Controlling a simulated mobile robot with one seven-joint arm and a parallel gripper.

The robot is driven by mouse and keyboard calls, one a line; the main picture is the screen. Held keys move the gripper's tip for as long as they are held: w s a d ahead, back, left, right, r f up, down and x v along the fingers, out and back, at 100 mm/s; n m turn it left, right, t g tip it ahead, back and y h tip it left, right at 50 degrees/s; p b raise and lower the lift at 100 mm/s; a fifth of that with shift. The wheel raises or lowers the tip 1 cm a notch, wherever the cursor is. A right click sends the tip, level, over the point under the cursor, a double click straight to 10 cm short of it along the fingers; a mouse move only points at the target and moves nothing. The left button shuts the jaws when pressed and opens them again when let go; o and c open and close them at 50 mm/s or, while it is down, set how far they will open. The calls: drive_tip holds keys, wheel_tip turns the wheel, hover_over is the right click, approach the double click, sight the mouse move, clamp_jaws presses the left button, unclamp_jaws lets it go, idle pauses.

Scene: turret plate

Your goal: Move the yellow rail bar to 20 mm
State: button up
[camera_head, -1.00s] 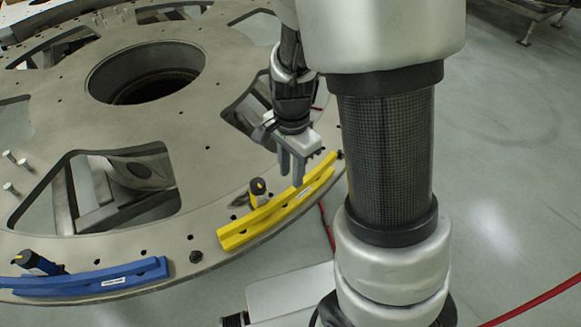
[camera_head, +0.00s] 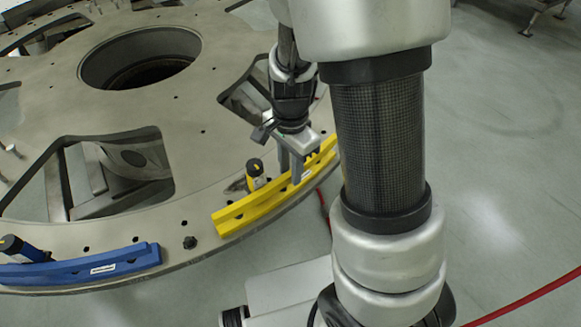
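The yellow rail bar (camera_head: 250,207) lies along the outer rim of the round metal turret plate (camera_head: 100,100). My gripper (camera_head: 290,172) points down at the right part of the bar, with one finger in front of the other in this view. The fingers overlap the bar in the picture. I cannot tell whether they touch it or are shut on it.
A blue rail bar (camera_head: 85,268) with its own black and blue cylinder (camera_head: 22,247) lies on the rim to the left. The plate has large cut-outs. A red cable (camera_head: 530,298) lies on the floor.

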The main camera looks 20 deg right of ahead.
clamp_jaws()
drive_tip(key=shift+r+p, duration=0.95)
drive_tip(key=shift+r, duration=0.1)
idle(0.7)
drive_tip(key=shift+o, duration=0.8)
unclamp_jaws()
wheel_tip(320, 180, up, 7)
drive_tip(key=p, duration=0.6)
